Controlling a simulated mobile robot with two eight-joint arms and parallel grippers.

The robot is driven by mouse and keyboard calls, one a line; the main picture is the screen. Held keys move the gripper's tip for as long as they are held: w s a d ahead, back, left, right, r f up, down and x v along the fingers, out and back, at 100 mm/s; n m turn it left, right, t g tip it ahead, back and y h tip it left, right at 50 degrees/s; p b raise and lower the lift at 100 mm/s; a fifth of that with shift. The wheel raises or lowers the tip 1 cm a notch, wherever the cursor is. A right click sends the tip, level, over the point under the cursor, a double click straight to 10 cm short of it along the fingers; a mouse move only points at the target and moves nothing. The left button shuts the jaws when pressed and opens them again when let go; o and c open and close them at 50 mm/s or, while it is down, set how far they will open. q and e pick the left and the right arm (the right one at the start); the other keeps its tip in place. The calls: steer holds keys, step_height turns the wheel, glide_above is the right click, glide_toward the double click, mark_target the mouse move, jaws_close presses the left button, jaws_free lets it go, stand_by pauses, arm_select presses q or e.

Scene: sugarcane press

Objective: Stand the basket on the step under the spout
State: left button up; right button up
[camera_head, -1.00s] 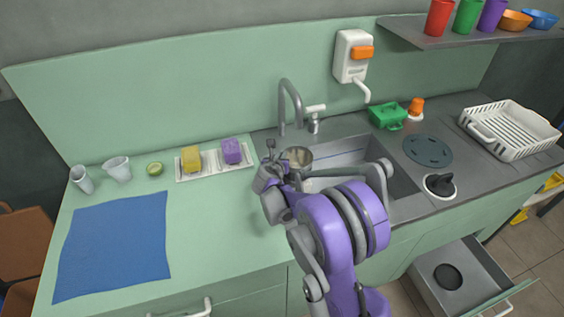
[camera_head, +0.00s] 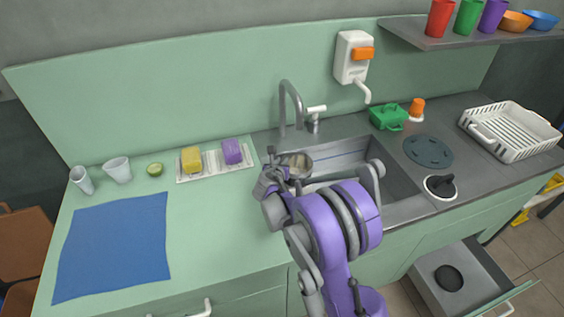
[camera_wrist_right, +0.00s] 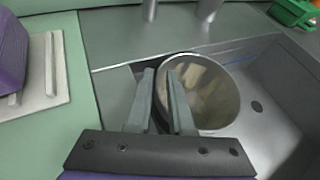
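A round, open metal vessel (camera_head: 299,164), likely the basket, is at the left end of the sink (camera_head: 400,185). In the right wrist view the metal vessel (camera_wrist_right: 212,92) shows its open mouth, with pale patches inside. My right gripper (camera_head: 284,170) is at its left rim. In the wrist view the fingers of my right gripper (camera_wrist_right: 166,85) are close together with the rim wall between them. A grey curved tap spout (camera_head: 291,92) rises behind the vessel. A white wall dispenser (camera_head: 349,55) has a bent spout to the right. I cannot make out a step. My left gripper is out of view.
A tray with a yellow sponge (camera_head: 191,158) and purple sponge (camera_head: 232,151) lies left of the sink. A green box (camera_head: 389,116) and orange item (camera_head: 417,106) stand behind it. A white rack (camera_head: 510,131) is at right. An open drawer (camera_head: 480,275) juts out below.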

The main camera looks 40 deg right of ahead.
steer(key=v, duration=1.2)
steer(key=s+a+m, duration=0.1)
steer(key=s+m, duration=0.1)
steer(key=s+a+m+g+y, duration=0.1)
steer(key=s+m, duration=0.1)
steer(key=s+a+m+y, duration=0.1)
steer(key=s+m, duration=0.1)
steer(key=shift+r+m, duration=0.3)
steer(key=shift+r, duration=0.1)
steer(key=s+a+m, duration=0.1)
steer(key=s+m, duration=0.1)
steer(key=s+a+m+g+y, duration=0.1)
steer(key=s+a+m, duration=0.1)
steer(key=s+m, duration=0.1)
steer(key=s+a+m+y, duration=0.1)
steer(key=s+m, duration=0.1)
steer(key=shift+s+a+f+m, duration=0.15)
steer(key=shift+s+a+m, duration=0.2)
steer(key=shift+s+m, duration=0.05)
steer(key=s+a+f+m+g+y, duration=0.1)
steer(key=s+a+m+y, duration=0.4)
steer(key=s+a+m, duration=0.5)
steer(key=s+f+m, duration=0.1)
steer(key=s+m, duration=0.2)
steer(key=shift+f+g, duration=0.3)
steer(key=shift+g, duration=0.1)
